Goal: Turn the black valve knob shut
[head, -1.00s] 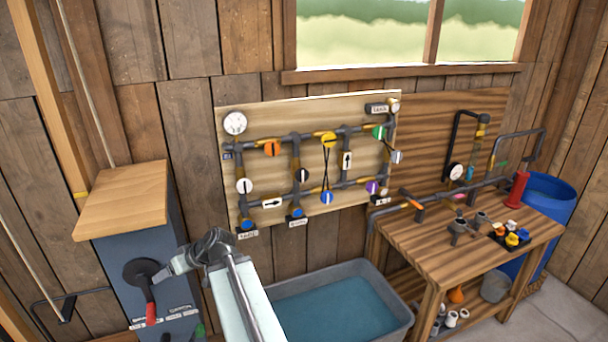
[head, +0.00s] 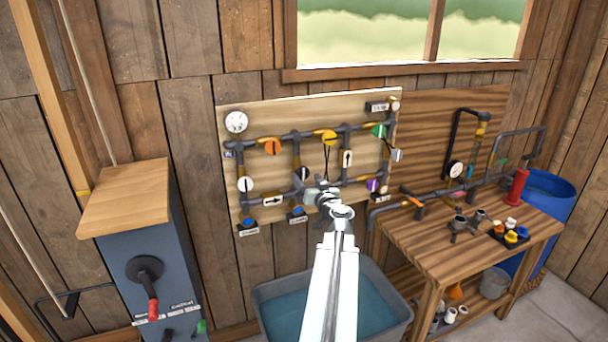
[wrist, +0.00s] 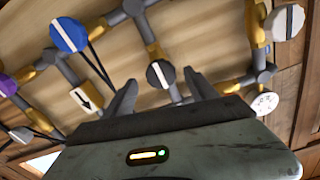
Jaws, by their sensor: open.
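The black valve knob (wrist: 160,74) is round with a white stripe across its face. In the wrist view it appears between my two fingertips, with gaps on both sides. My gripper (wrist: 160,80) is open and empty in the wrist view, pointing at the knob. I cannot tell how far the fingertips are from it.
The pipe panel (head: 310,115) carries other knobs close by: blue (wrist: 70,35), white (head: 245,185), orange (head: 273,147), yellow (head: 329,138) and purple (head: 373,185). A water tub (head: 272,300) is below. A workbench (head: 440,255) stands right, a grey cabinet (head: 118,255) left.

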